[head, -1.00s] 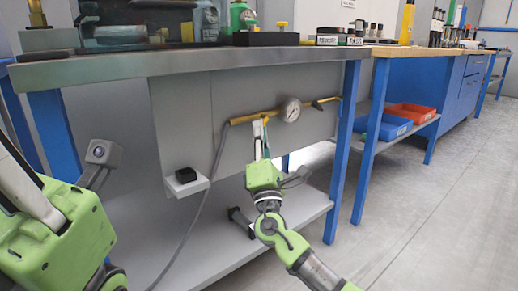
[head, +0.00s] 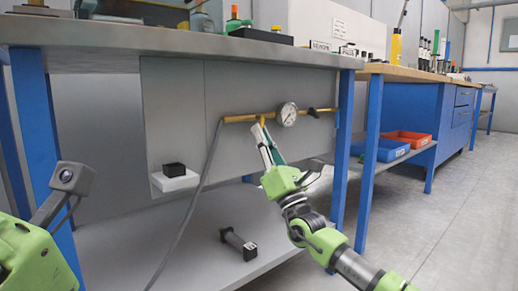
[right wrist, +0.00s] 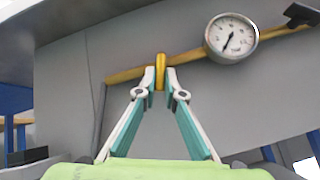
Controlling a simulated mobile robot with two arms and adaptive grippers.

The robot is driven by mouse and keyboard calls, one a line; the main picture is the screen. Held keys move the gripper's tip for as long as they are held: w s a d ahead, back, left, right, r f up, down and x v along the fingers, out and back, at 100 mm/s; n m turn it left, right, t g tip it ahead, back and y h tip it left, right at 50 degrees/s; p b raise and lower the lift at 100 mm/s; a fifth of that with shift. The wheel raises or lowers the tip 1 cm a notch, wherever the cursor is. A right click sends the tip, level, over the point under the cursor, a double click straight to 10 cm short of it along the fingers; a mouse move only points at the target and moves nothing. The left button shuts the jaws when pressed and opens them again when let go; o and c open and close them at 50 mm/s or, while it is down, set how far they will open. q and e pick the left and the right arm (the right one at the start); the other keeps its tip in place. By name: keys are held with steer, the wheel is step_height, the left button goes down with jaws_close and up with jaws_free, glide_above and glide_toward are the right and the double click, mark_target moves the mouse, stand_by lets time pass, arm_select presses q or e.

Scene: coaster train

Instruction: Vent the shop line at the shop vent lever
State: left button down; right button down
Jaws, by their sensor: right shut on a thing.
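The shop line is a brass pipe (head: 240,118) across the grey panel under the near bench. It carries a round gauge (head: 287,114), also in the right wrist view (right wrist: 231,37). A dark handle (right wrist: 301,14) sits at the pipe's right end.
A grey hose (head: 192,205) runs down from the pipe's left end. A black block sits on a small white ledge (head: 175,182) left of it. A blue bench leg (head: 343,160) stands right of my right gripper.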

steer(key=shift+w+d+f+n+g+y, duration=0.1)
steer(key=shift+w+d+n+g+y, duration=0.1)
steer(key=shift+n+g+y, duration=1.05)
steer(key=shift+w+d+n+g+y, duration=0.15)
steer(key=shift+n+g+y, duration=0.4)
steer(key=shift+n+y, duration=0.75)
steer(key=shift+w+d+f+n+g+y, duration=0.15)
steer(key=shift+n+g+y, duration=0.7)
steer(key=shift+n, duration=0.9)
steer(key=shift+s+d+r+g, duration=0.1)
steer(key=shift+r+g, duration=0.05)
steer(key=shift+g, duration=0.1)
steer(key=c, duration=2.1)
jaws_free()
steer(key=shift+c, duration=0.2)
steer(key=shift+d, duration=0.1)
steer(key=v, duration=1.2)
